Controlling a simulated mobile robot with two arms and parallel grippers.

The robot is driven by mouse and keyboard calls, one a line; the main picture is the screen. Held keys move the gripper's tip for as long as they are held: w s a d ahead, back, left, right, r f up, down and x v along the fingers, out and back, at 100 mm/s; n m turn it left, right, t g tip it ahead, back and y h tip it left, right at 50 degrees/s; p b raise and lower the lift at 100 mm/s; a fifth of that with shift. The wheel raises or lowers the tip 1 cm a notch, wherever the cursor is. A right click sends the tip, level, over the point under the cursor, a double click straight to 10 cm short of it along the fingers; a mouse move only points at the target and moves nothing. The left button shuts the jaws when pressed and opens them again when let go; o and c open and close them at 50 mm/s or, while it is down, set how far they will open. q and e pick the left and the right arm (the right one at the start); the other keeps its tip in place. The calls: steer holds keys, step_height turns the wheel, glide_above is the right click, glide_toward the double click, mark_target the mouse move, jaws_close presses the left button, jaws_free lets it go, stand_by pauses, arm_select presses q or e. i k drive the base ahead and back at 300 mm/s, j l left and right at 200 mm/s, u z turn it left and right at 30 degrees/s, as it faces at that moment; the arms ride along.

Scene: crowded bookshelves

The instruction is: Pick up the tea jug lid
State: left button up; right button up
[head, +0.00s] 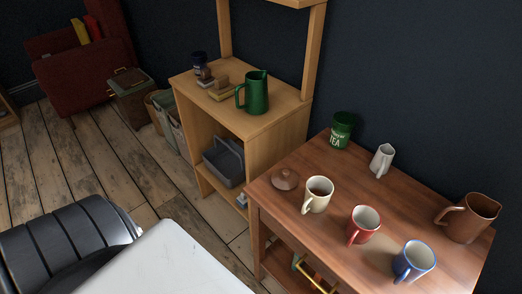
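A round brown lid (285,180) with a small knob lies on the near left corner of the brown wooden table (335,179). It sits just left of a cream mug (318,196) and apart from it. A brown jug (470,218) with a handle and spout stands at the right end of the same table. A green tin marked TEA (342,131) stands at the table's back left. Neither of my grippers is in view.
A red mug (364,224), a blue mug (414,261) and a small white pitcher (382,160) also stand on the table. A lighter wooden shelf unit (275,118) with a green pitcher (255,93) stands behind on the left. Plank floor (100,160) is open at left.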

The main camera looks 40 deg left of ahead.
mark_target(285, 178)
steer(key=i+j+u, duration=0.1)
steer(key=j+u, duration=0.25)
steer(key=i+j+u, duration=0.1)
steer(key=u, duration=0.3)
